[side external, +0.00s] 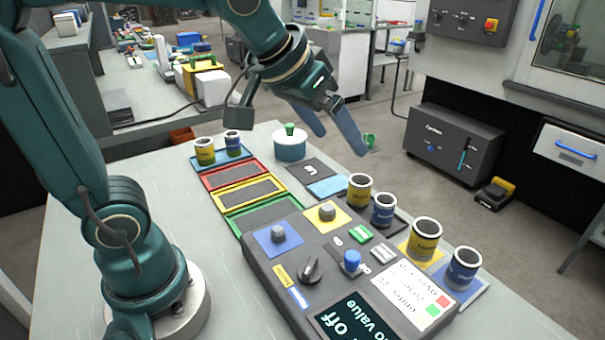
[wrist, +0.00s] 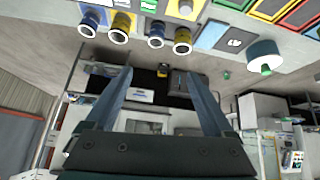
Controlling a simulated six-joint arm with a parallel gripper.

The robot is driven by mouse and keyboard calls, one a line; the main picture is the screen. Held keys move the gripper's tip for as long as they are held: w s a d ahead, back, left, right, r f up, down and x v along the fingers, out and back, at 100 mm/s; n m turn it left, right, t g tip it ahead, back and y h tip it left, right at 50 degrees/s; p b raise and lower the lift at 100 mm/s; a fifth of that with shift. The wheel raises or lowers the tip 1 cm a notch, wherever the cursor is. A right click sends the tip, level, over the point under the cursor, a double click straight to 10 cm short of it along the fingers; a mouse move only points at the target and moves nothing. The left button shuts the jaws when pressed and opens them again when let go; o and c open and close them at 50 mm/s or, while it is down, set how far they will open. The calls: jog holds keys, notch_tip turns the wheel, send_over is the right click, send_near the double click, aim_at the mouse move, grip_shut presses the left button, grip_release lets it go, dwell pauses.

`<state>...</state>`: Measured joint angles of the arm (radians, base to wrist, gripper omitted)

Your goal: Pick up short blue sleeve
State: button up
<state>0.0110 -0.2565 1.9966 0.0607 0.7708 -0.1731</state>
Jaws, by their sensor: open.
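My gripper (side external: 341,142) is open and empty, raised over the far side of the table. Its two fingers also show apart in the wrist view (wrist: 157,72). A small blue sleeve (side external: 383,209) stands upright beside a yellow sleeve (side external: 359,190) at the table's right edge; in the wrist view the blue one (wrist: 156,36) is apart from the fingertips. A larger blue sleeve (side external: 462,268) stands on a blue square near a larger yellow sleeve (side external: 424,238). Another blue sleeve (side external: 232,143) stands in the blue tray (side external: 222,160). I cannot compare all their heights surely.
A control panel (side external: 262,262) with knobs fills the table's front. Red (side external: 212,188), yellow (side external: 221,208) and green (side external: 240,232) trays lie left. A teal-white cylinder (side external: 290,152) stands behind. A yellow sleeve (side external: 205,151) shares the blue tray. Space around my fingers looks clear.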

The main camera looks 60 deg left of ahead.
jog(key=w+f, duration=0.2)
jog(key=w, duration=0.4)
jog(key=g, duration=0.2)
send_over(385, 201)
jog(key=s+d, duration=0.1)
jog(key=s, duration=0.2)
notch_tip(385, 201, down, 8)
jog(key=shift+d+r, duration=0.1)
jog(key=shift+g, duration=0.3)
notch_tip(385, 201, down, 4)
jog(key=shift+s+d, duration=0.1)
jog(key=shift+x, duration=2.45)
grip_shut()
